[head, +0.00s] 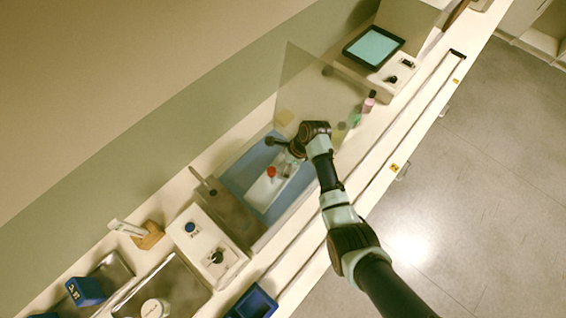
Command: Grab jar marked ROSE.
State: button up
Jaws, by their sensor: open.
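No label reading ROSE is legible in the head view, so I cannot tell which container is that jar. A small container with a red top (271,172) stands in the blue-edged tray, on its pale middle. A pink bottle with a dark cap (369,101) and a green item (355,120) stand on the bench, to the right of my arm. My gripper (286,162) is open over the tray, just above and right of the red-topped container in the picture. Its fingers are small and partly hidden by the wrist, and I see nothing held.
The blue-edged tray (235,184) lies beside a transparent upright panel (300,85). A white box with a blue knob (205,240) stands at lower left, near metal trays and blue bins (85,291). A dark-framed screen (373,47) stands at upper right.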

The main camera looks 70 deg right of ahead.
jog(key=c, duration=1.4)
notch_tip(320, 180, up, 20)
jog(key=p, duration=0.4)
